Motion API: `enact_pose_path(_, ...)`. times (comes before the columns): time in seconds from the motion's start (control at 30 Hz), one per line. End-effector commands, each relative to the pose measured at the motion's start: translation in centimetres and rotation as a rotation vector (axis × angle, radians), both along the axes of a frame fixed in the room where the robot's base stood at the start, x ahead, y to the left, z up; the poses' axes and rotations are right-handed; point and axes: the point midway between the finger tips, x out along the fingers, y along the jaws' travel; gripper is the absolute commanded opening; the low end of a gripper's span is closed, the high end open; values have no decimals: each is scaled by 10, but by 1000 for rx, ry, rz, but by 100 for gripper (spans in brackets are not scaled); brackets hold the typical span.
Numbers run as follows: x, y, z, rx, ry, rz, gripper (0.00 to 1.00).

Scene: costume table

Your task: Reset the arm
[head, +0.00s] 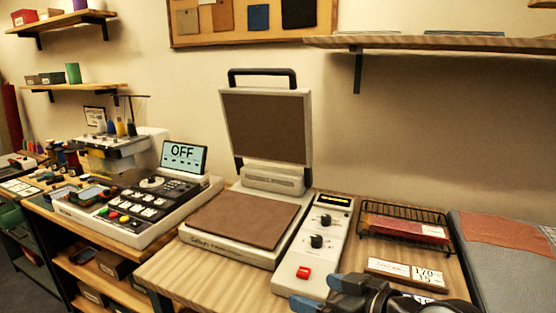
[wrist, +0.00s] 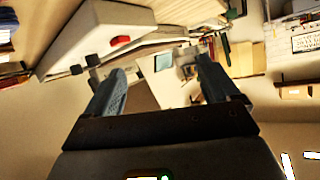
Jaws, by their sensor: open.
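My gripper (wrist: 160,72) shows in the wrist view with its two blue-grey fingers spread wide apart. Nothing is held between them. In the head view, dark and blue-grey parts of my arm (head: 375,298) show at the bottom edge, in front of the press's control panel. Most of my arm lies below the picture and is hidden.
The heat press (head: 240,220) stands with its upper plate (head: 265,125) raised. A shelf (head: 430,42) overhangs at upper right.

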Motion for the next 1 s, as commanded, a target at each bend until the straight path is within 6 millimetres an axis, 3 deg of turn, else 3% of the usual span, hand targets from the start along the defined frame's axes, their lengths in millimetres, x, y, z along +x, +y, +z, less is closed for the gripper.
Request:
enact_pose_path(0.17,-36,13,-21,147,-4,-165,88)
enact_pose_path(0.43,-109,1,-57,256,2,-418,88)
enact_pose_path(0.73,-218,-41,-84,230,-15,-644,88)
enact_pose_path(1.0,-322,-90,-74,103,-79,-734,88)
